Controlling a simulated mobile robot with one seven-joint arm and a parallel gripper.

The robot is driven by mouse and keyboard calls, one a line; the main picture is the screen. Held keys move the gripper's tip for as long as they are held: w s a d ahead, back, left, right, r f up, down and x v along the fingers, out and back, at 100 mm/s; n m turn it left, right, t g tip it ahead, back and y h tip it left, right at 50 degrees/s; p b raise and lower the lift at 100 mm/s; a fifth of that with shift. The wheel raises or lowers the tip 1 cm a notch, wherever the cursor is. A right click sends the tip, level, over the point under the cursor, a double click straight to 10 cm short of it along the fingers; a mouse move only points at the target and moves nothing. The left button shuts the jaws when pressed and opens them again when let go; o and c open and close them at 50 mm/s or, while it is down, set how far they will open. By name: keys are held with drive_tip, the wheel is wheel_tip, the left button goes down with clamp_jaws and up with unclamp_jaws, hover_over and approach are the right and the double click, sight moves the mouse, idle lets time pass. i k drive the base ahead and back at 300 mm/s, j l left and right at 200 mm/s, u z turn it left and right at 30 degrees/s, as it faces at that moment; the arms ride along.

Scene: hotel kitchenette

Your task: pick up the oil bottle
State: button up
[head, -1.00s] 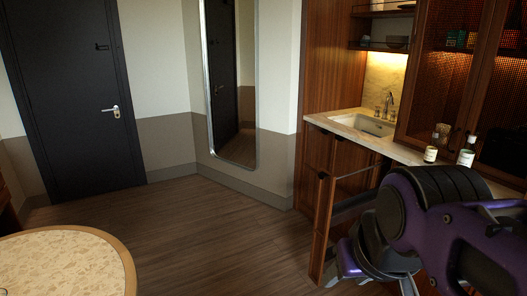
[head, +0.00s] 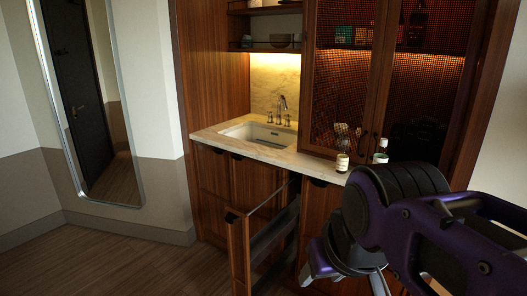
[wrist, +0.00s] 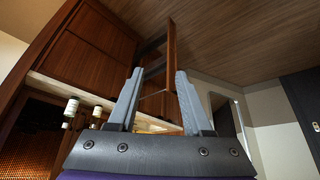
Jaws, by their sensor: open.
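Two small bottles with white labels stand on the counter near its right part in the head view: a dark-capped one (head: 342,163) and a taller, white-capped one (head: 381,154), partly hidden by my arm. I cannot tell which is the oil bottle. Two labelled bottles also show at the left of the wrist view, one clearly (wrist: 72,106) and one smaller (wrist: 96,113). My gripper (wrist: 160,72) is open and empty. In the head view its fingers point down in front of the cabinets, below the countertop and apart from the bottles.
A marble counter (head: 215,137) holds a sink (head: 258,133) and tap (head: 281,106). A pulled-out drawer (head: 238,250) juts from the cabinet, left of my gripper. Floor at the left is clear.

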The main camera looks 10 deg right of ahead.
sight(343, 160)
drive_tip(key=i+z, duration=0.5)
drive_tip(key=i+j+z, duration=0.1)
drive_tip(key=i+z, duration=0.15)
drive_tip(key=z, duration=0.2)
